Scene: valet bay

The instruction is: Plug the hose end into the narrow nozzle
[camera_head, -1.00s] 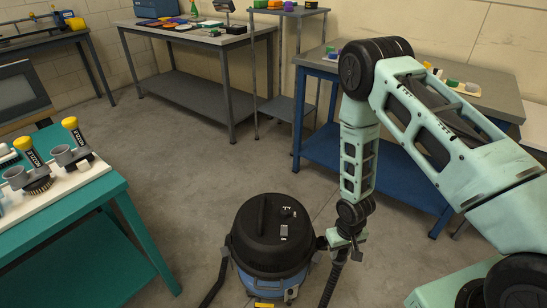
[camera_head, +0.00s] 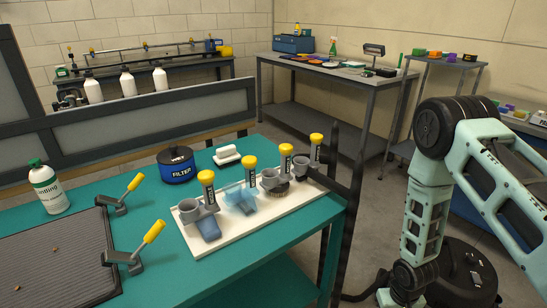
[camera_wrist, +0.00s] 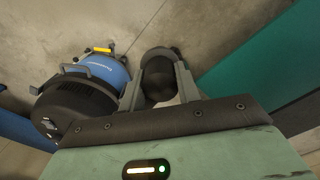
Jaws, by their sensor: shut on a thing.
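In the wrist view my gripper (camera_wrist: 160,78) is shut on the dark round hose end (camera_wrist: 158,72), which sits between its fingers above the floor. In the head view my arm reaches down at the right, and the grip itself is hard to make out at the bottom edge. The black ribbed hose (camera_head: 343,235) rises beside the teal bench. Several grey nozzles with yellow-topped clamps stand on a white rack (camera_head: 235,225) on that bench, apart from my gripper. The rightmost nozzle (camera_head: 299,174) is partly confused with dark shapes; which one is narrow is unclear.
The vacuum (camera_head: 462,272) stands on the floor behind my arm; it also shows in the wrist view (camera_wrist: 85,92). A grey workbench (camera_head: 335,82) stands behind.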

